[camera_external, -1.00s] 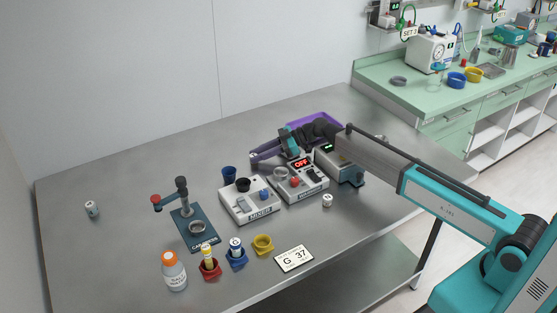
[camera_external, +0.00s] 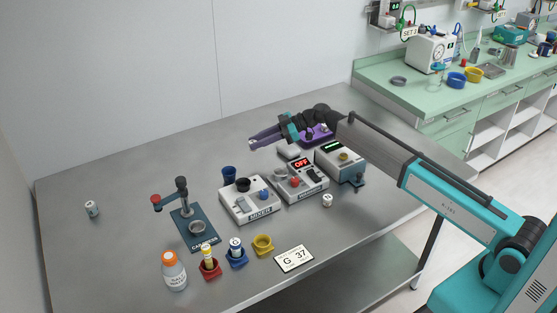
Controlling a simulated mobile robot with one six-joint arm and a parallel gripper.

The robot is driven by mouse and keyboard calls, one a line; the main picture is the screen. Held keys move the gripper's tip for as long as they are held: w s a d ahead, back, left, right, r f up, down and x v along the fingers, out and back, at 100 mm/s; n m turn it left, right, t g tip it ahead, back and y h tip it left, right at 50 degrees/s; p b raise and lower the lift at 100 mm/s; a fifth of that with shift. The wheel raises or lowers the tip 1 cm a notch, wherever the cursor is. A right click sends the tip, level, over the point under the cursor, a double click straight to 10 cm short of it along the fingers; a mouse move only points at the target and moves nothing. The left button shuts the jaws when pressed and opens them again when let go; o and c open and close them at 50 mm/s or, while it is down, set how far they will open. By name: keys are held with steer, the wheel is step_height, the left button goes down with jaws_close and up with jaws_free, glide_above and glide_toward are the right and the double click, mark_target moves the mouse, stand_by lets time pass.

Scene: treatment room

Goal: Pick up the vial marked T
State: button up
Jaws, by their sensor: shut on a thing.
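My gripper (camera_external: 256,144), with purple fingers, is raised above the back of the steel table, behind the mixer. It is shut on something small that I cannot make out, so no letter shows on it. A small white vial with a dark top (camera_external: 327,200) stands right of the machines. Another small vial (camera_external: 92,209) stands alone at far left. A blue-capped vial (camera_external: 235,246) stands in a blue holder, and a yellow vial (camera_external: 208,255) in a red holder. I cannot read a T on any of them.
The mixer (camera_external: 249,200), a device reading OFF (camera_external: 301,183) and a grey box device (camera_external: 341,165) stand mid-table. A purple tray (camera_external: 325,138) lies behind. A capper stand (camera_external: 195,228), an orange-capped bottle (camera_external: 174,272), an empty yellow holder (camera_external: 263,245) and a card (camera_external: 294,258) are in front.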

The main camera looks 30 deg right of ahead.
steer(key=shift+r, duration=2)
steer(key=shift+s, duration=0.1)
